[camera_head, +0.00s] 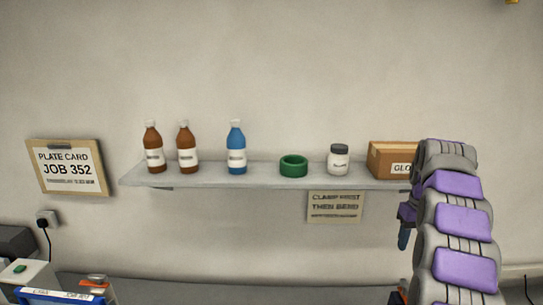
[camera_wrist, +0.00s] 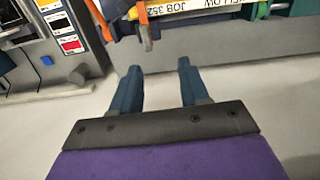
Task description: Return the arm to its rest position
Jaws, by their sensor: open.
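My gripper (camera_wrist: 158,78) shows in the wrist view with its two blue fingers apart and nothing between them. Pale floor lies under the fingers, and a grey unit with an orange-handled part (camera_wrist: 146,28) stands just beyond them. In the head view my purple and grey arm is raised at the right. It covers the right end of the shelf and part of a cardboard box. A blue finger tip of the gripper (camera_head: 404,237) hangs below the shelf at the arm's left side; the rest of the gripper is hidden there.
A wall shelf (camera_head: 260,179) holds brown bottles (camera_head: 153,150), a blue bottle (camera_head: 236,150), a green ring (camera_head: 293,166), a white jar (camera_head: 339,161) and the cardboard box (camera_head: 388,160). A job card (camera_head: 70,170) hangs at left. A label strip (camera_wrist: 205,8) is close beyond my fingers.

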